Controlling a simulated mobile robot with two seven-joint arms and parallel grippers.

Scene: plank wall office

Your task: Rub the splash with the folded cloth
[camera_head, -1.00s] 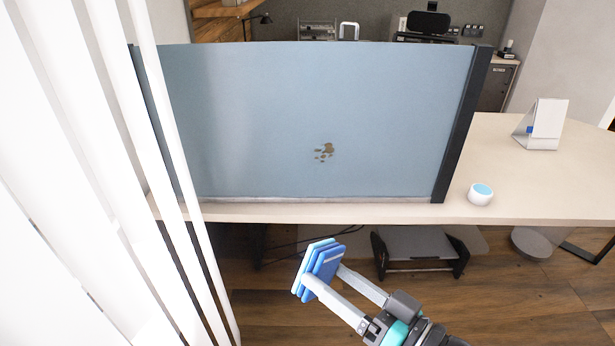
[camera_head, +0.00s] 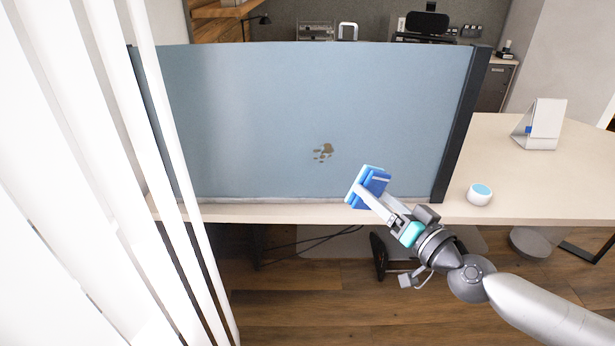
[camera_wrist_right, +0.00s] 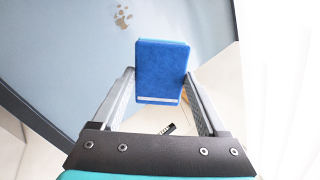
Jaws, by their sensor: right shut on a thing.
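The splash (camera_head: 323,151) is a small cluster of brown spots low on the blue-grey desk screen (camera_head: 260,110). It also shows in the right wrist view (camera_wrist_right: 123,16), up and left of the cloth. The folded cloth (camera_head: 372,184) is blue with a lighter blue outer layer, and in the right wrist view (camera_wrist_right: 162,70) it sits between the fingers. My right gripper (camera_head: 370,196) is shut on the cloth and holds it below and to the right of the splash, apart from it in the picture. My left gripper is not in view.
The pale desk (camera_head: 560,180) carries a white round device (camera_head: 480,194) with a blue top and a white stand (camera_head: 541,125) at right. A dark post (camera_head: 462,125) edges the screen. White blind slats (camera_head: 150,150) fill the left side.

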